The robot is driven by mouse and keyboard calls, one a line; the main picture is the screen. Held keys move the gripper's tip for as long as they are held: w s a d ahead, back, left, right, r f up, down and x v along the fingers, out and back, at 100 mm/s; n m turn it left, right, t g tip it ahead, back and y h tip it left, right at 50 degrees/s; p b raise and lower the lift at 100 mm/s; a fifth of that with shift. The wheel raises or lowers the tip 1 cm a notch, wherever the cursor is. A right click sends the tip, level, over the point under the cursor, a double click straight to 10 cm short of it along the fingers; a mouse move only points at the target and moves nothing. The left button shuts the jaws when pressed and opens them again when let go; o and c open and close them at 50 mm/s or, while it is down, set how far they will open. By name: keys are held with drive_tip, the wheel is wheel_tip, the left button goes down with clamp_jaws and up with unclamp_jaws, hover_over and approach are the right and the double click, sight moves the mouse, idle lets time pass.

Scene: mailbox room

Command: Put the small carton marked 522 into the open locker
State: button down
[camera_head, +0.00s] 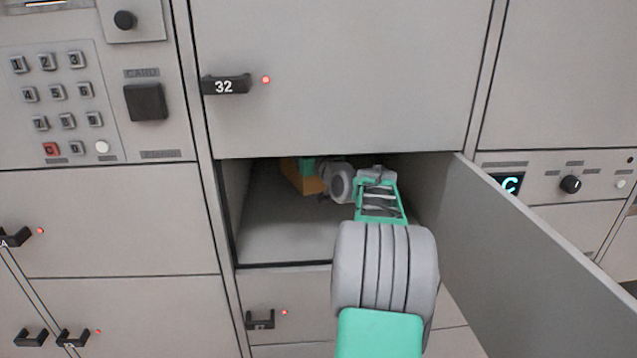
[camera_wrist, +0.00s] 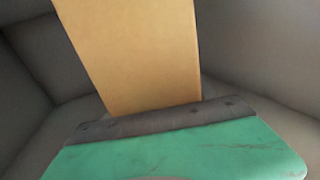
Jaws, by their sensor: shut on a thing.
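The small carton (camera_head: 303,178) is a plain orange-brown box inside the open locker (camera_head: 285,236). In the wrist view the carton (camera_wrist: 135,50) rises straight out from the edge of my gripper (camera_wrist: 155,122), between grey compartment walls. In the head view my arm reaches in through the locker opening, and my gripper (camera_head: 308,166) is deep inside, partly hidden by my own wrist. My gripper is shut on the carton. No 522 marking shows on the faces in view. I cannot tell whether the carton touches the locker floor.
The locker door (camera_head: 540,255) stands swung open on the right, close beside my arm. A shut locker door marked 32 (camera_head: 335,80) is directly above the opening. A keypad panel (camera_head: 62,95) is at the left. Bare locker floor shows left of my arm.

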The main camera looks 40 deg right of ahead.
drive_tip(key=b, duration=0.1)
hover_over(321, 180)
drive_tip(key=x, duration=0.2)
drive_tip(key=shift+s, duration=0.15)
drive_tip(key=shift+a+f+b, duration=0.1)
drive_tip(key=shift+f+b, duration=0.3)
drive_tip(key=shift+f, duration=0.65)
drive_tip(key=shift+s+f+b, duration=0.1)
drive_tip(key=shift+f+b, duration=1.35)
drive_tip(key=shift+f, duration=1.1)
drive_tip(key=shift+c, duration=1.6)
unclamp_jaws()
drive_tip(key=shift+r+p, duration=0.2)
drive_tip(key=shift+p, duration=0.1)
drive_tip(key=p+v, duration=0.1)
drive_tip(key=v, duration=1.1)
drive_tip(key=shift+p, duration=0.3)
